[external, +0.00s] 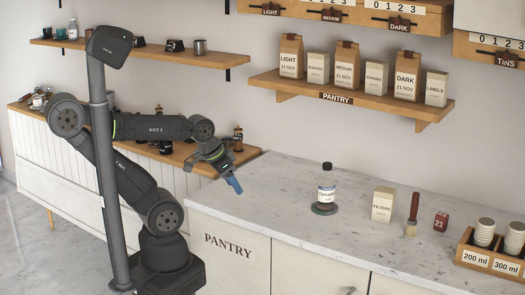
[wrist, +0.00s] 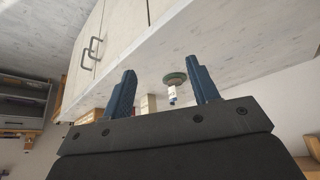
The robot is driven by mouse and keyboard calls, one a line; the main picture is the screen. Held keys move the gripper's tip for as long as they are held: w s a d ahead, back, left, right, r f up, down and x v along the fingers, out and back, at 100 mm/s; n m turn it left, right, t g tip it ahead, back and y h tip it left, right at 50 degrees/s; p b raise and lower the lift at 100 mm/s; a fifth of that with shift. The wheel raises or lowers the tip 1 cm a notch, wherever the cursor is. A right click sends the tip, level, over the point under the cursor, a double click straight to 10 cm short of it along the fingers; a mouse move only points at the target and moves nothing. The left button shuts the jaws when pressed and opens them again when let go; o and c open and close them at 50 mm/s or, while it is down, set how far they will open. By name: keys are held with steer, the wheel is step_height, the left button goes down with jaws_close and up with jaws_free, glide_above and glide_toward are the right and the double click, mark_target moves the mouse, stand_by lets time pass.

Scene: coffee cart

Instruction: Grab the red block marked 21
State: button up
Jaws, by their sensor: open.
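The red block marked 21 (external: 441,221) sits on the marble counter (external: 320,245), between a wooden-handled brush and a wooden cup crate. I cannot make it out in the wrist view. My gripper (external: 234,184) is above the left end of the counter, well to the left of the block. In the wrist view my gripper (wrist: 162,70) has its two blue fingers spread apart with nothing held between them.
A bottle (external: 326,184) on a round green coaster, a filters box (external: 382,205) and the brush (external: 412,214) stand left of the block. The crate (external: 490,254) holds cups on its right. The pantry shelf (external: 350,100) hangs above. The counter's left part is clear.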

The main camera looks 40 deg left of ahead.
steer(key=w+d+r+m+g+h, duration=0.1)
steer(key=w+d+r+m+h, duration=0.3)
steer(key=w+d, duration=0.75)
steer(key=w+d+r+m+g+y, duration=0.15)
steer(key=w+d+r, duration=0.35)
steer(key=w+d, duration=0.65)
steer(key=m+g+h, duration=0.4)
steer(key=m, duration=0.5)
glide_above(442, 221)
steer(key=w+a, duration=0.3)
steer(key=a, duration=0.6)
step_height(442, 221, down, 14)
steer(key=f, duration=0.1)
steer(key=shift+n+y, duration=0.25)
steer(key=x, duration=1.1)
steer(key=shift+w+d+r, duration=0.15)
steer(key=shift+d, duration=0.25)
steer(key=c, duration=1.1)
steer(key=shift+o, duration=0.2)
